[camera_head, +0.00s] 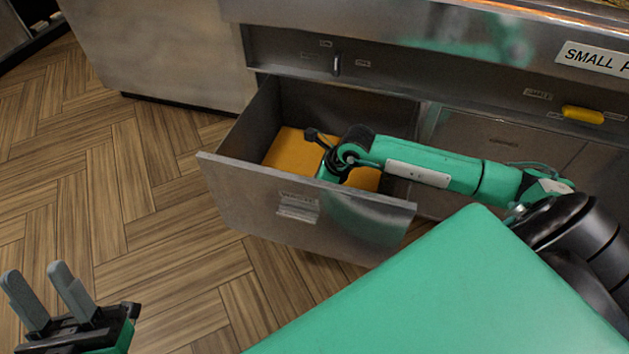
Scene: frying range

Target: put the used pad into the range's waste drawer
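The waste drawer (245,192) is pulled out from the range, its front panel towards me. A flat orange-yellow thing (285,150) lies inside it; it looks like a pad, but I cannot tell if it is the used one. My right arm reaches in from the right, and my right gripper (326,160) is over the drawer, in front of the orange-yellow thing. Its fingers are hidden or too small to read, so its grip is unclear. My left gripper (36,275) is open and empty above the floor at the lower left.
The range front (450,75) runs along the top, with a small dark lever (336,65), a yellow handle (583,115) and a label (596,60). A grey cabinet side (165,50) stands left of the drawer. The wooden floor (130,230) at the left is clear.

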